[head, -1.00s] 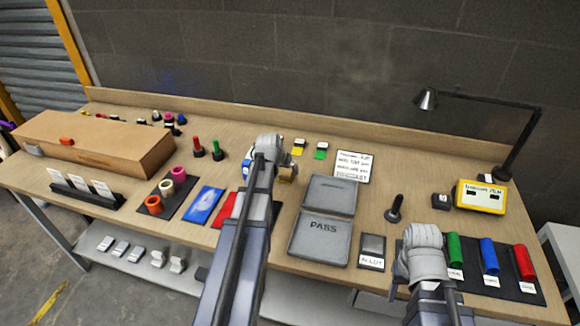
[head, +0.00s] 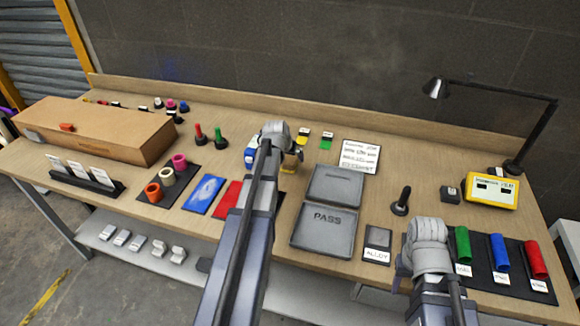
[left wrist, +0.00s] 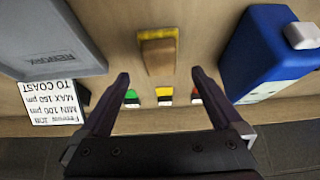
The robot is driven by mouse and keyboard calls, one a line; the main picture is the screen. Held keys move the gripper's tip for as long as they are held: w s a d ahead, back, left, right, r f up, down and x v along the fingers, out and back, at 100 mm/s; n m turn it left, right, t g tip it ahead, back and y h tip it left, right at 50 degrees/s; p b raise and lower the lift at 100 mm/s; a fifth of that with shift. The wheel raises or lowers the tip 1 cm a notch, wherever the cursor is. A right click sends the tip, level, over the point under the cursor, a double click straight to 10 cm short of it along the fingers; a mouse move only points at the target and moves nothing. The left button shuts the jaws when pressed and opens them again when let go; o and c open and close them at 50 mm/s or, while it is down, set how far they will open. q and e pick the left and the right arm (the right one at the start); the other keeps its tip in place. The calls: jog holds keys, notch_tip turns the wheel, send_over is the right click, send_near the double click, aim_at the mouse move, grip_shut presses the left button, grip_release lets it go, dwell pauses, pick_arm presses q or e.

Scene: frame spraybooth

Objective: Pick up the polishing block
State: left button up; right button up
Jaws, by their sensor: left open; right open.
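The polishing block appears to be a small tan block with a yellow edge (left wrist: 158,52). It lies on the bench top, ahead of and between the fingertips of my left gripper (left wrist: 160,76) in the left wrist view. The fingers are open, empty and apart from it. In the head view the block (head: 288,168) shows as a yellow patch, partly hidden beneath my left gripper (head: 294,155). My right gripper (head: 405,268) is low at the bench's front right; its fingers are mostly hidden behind its wrist.
A blue container with a white cap (left wrist: 272,55) stands close to the right in the left wrist view. Grey trays (head: 325,228), one marked PASS, lie right of the block. Small green and yellow items (head: 326,143) sit behind it. A lamp (head: 520,140) stands at the back right.

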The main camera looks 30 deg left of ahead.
aim_at(290, 160)
pick_arm(q)
jog(key=b+x, duration=0.1)
jog(key=x, duration=0.1)
jog(key=b+x, duration=0.1)
jog(key=b, duration=0.1)
jog(key=shift+s+f, duration=0.1)
jog(key=shift+f, duration=0.45)
jog(key=shift+w+a+f+b, duration=0.15)
jog(key=shift+w+f+b, duration=0.2)
jog(key=shift+f, duration=0.05)
jog(key=shift+r, duration=0.1)
jog(key=shift+c, duration=0.2)
jog(key=c, duration=1.4)
